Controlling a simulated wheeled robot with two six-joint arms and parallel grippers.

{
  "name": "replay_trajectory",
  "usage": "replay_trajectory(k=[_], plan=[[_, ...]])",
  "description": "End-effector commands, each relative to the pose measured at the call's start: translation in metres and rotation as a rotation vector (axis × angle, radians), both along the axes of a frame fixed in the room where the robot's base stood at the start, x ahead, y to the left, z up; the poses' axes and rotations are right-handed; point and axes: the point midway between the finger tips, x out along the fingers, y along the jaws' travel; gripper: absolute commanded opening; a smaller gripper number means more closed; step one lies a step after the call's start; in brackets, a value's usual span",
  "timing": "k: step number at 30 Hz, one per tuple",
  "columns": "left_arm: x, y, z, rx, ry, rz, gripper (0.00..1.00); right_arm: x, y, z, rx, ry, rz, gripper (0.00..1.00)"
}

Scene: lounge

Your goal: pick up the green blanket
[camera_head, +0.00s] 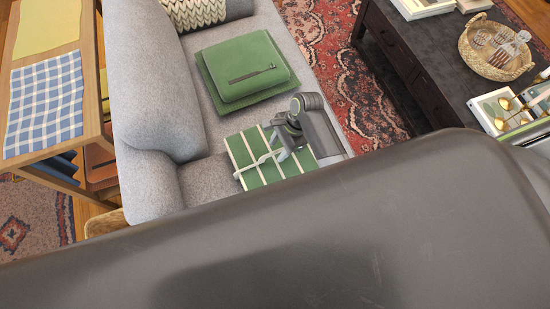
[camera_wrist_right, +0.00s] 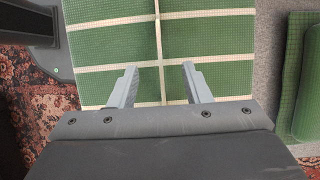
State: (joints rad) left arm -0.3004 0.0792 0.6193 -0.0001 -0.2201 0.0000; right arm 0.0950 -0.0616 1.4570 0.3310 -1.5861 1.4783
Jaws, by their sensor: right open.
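A green folded cloth with cream stripes (camera_head: 247,150) lies on the grey sofa seat and fills most of the right wrist view (camera_wrist_right: 210,45). A plain green folded cloth (camera_head: 238,58) with a small dark label lies on the seat behind it; its edge shows at the right of the wrist view (camera_wrist_right: 308,90). I cannot tell from looks alone which is the blanket. My right gripper (camera_head: 277,150) is over the striped cloth, its two fingers apart with nothing between them in the wrist view (camera_wrist_right: 158,85). Whether the fingertips touch the cloth is unclear. My left gripper is not in view.
The grey sofa (camera_head: 145,85) has its arm and back at left. A dark coffee table (camera_head: 425,60) with a woven basket (camera_head: 470,58) stands at right beyond a red rug (camera_head: 345,75). A wooden table with a blue checked cloth (camera_head: 45,105) is at far left.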

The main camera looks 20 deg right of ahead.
Motion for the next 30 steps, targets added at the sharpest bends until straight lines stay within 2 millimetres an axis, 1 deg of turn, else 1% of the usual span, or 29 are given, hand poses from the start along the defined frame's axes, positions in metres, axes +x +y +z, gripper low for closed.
replay_trajectory(k=[3,7,16,26,30], plan=[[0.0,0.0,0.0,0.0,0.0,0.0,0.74,0.0,0.006,-0.015,0.001,0.003,0.001,0.44],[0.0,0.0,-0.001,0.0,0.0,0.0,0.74,0.0,0.011,-0.027,0.0,0.001,0.0,0.44],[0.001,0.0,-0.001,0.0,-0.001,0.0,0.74,0.0,0.012,-0.029,-0.001,-0.001,0.001,0.44],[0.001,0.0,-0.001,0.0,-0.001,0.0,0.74,-0.001,0.012,-0.029,-0.001,0.0,0.0,0.0],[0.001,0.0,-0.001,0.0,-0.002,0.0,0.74,-0.001,0.012,-0.029,-0.001,0.0,0.0,0.0]])
